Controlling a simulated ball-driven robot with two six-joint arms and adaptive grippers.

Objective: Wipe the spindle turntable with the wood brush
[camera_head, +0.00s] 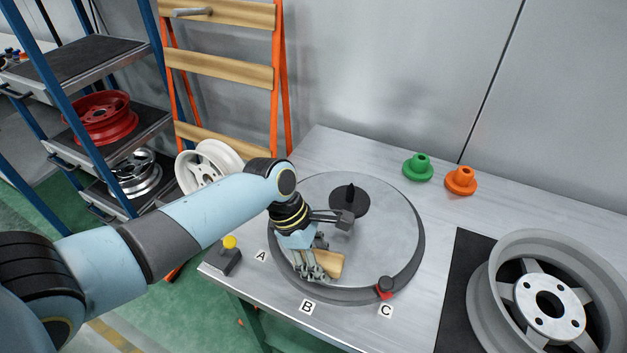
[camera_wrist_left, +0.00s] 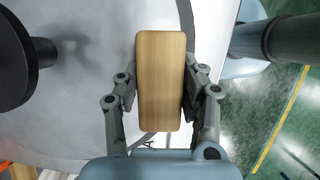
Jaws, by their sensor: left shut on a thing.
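The spindle turntable (camera_head: 394,225) is a round grey disc with a dark rim on the workbench; a black spindle (camera_head: 350,198) stands at its centre. My left gripper (camera_head: 318,268) is over the turntable's near-left part and shut on the wood brush (camera_head: 331,263). In the left wrist view the brush (camera_wrist_left: 161,80) is a light wooden block between the two fingers (camera_wrist_left: 160,98). The brush's underside is hidden, so I cannot tell whether it touches the disc. The spindle (camera_wrist_left: 30,60) also shows at the left of the wrist view. My right gripper is not in view.
A grey wheel (camera_head: 551,294) lies on a black mat (camera_head: 462,262) at the right. A yellow-button box (camera_head: 230,256) is at the left edge. A red-marked knob (camera_head: 385,288) sits on the front rim.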

